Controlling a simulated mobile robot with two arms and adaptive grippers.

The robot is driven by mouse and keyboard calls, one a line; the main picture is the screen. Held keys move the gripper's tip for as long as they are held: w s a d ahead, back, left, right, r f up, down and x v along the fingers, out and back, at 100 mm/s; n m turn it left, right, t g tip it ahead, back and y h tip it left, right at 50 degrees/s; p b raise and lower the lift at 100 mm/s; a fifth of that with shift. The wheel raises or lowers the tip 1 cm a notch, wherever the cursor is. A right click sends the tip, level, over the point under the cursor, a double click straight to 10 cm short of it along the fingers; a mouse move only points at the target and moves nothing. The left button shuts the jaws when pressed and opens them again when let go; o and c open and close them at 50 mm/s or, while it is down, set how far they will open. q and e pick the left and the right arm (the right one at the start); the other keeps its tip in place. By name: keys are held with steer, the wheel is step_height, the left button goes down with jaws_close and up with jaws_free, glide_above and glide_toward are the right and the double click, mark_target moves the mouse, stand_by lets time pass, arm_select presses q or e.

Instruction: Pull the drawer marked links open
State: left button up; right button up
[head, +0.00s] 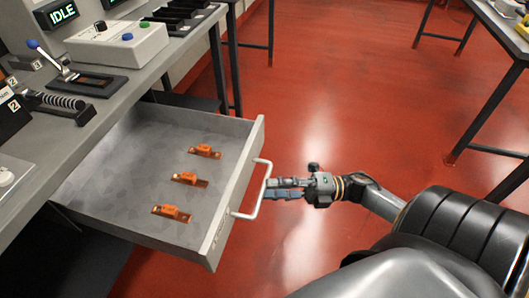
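A grey drawer (120,160) stands pulled far out from under the workbench at the left of the head view. Its front (236,190) carries a pale bar handle (257,196) and a small label (219,236) too small to read. Several orange-and-brown link pieces (184,178) lie on its floor. My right gripper (268,189) is right at the handle, reaching in from the right. Its two fingers show slightly apart, with the handle bar visible at their tips; whether they touch it is unclear. My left gripper is out of view.
The bench top (120,90) holds a control box (116,42) with green and blue buttons, a lever with a blue knob (33,44) and an IDLE display (62,13). Red floor (340,90) is free right of the drawer. Another table stands at upper right.

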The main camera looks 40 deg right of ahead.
steer(key=v, duration=0.9)
steer(key=shift+a, duration=0.1)
